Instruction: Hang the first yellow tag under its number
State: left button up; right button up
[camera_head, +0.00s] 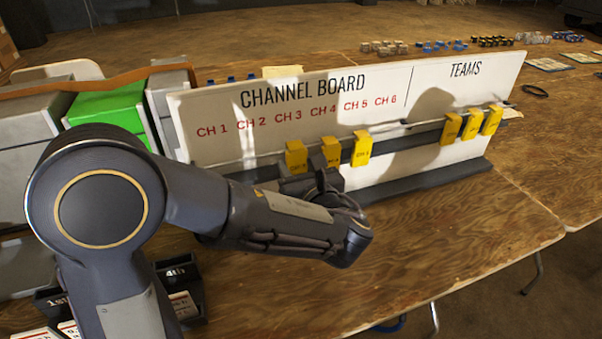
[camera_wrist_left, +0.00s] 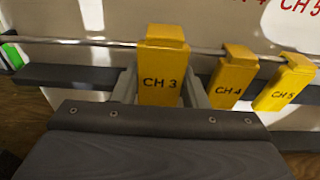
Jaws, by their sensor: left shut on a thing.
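The channel board (camera_head: 215,140) carries red numbers CH 1 to CH 6 above a thin rail (camera_wrist_left: 90,42). A yellow CH 3 tag (camera_head: 296,157) is at the rail below the red CH 3. It also shows in the left wrist view (camera_wrist_left: 161,75), upright, its top overlapping the rail; whether the rail bears its weight I cannot tell. My left gripper (camera_head: 297,179) is shut on this tag, with a finger on each side. Yellow tags CH 4 (camera_wrist_left: 230,78) and CH 5 (camera_wrist_left: 286,85) hang to its right. My right gripper is not in view.
Three more yellow tags (camera_head: 472,125) hang under TEAMS. A dark ledge (camera_head: 425,178) runs along the board's foot. Grey and green boxes (camera_head: 110,108) stand at the left. The wooden table (camera_head: 470,235) in front of the board at right is clear.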

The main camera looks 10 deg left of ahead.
pick_arm(q)
jog(key=shift+x, duration=0.9)
jog(key=shift+f+b, duration=0.5)
jog(key=shift+f, duration=0.05)
jog(key=o, duration=1)
jog(key=v, duration=0.8)
jog(key=shift+f, duration=0.15)
